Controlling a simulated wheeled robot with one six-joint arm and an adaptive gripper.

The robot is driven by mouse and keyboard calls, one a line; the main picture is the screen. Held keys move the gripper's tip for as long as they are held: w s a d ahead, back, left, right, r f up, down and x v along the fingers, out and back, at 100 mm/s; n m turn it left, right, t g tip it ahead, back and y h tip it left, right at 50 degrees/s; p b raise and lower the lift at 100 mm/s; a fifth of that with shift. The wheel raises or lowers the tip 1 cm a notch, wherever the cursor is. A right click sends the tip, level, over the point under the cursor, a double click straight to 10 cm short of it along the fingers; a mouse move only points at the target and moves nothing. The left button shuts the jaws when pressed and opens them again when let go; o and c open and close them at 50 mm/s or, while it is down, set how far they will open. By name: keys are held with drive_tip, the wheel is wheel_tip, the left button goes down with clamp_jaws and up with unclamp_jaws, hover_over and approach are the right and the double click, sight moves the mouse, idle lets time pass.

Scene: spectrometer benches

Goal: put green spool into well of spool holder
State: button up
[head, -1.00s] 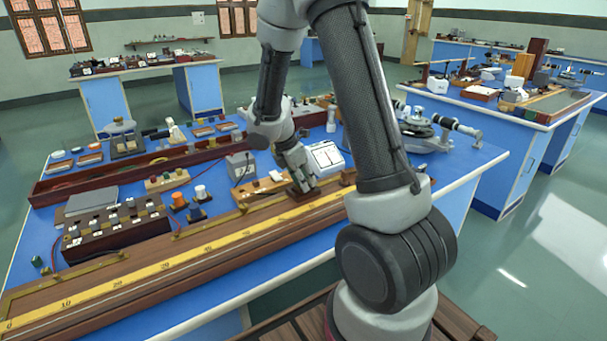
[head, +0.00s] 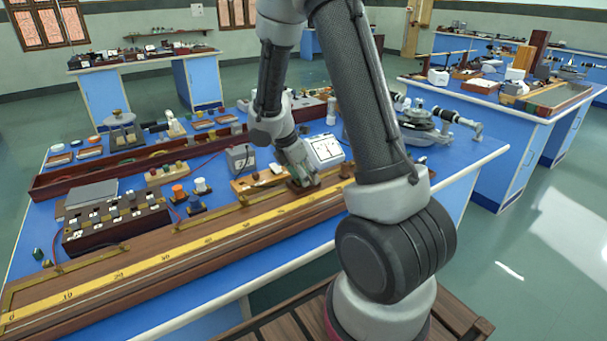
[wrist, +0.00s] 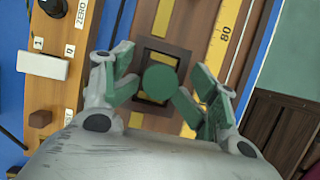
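The green spool (wrist: 160,82) shows as a round green end, midway between the two green-padded fingertips of my gripper (wrist: 159,85) in the wrist view. The spool holder (wrist: 181,60) is a dark brown square frame directly behind the spool. The spool covers part of its well, so I cannot tell whether it is above the well or inside it. In the head view my gripper (head: 303,181) points down at the long wooden rail; the spool is hidden there.
A yellow scale (head: 165,258) runs along the wooden rail. A wooden box with a white key (wrist: 42,64) and a black knob (wrist: 54,7) lies left in the wrist view. A white meter (head: 325,150) stands behind my gripper. A dark plug box (head: 115,225) is at left.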

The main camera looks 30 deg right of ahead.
drive_tip(key=shift+w+r, duration=0.1)
drive_tip(key=shift+a+r, duration=0.1)
drive_tip(key=shift+r, duration=0.2)
drive_tip(key=v, duration=1.1)
drive_tip(key=shift+a+r, duration=0.1)
drive_tip(key=shift+a, duration=0.05)
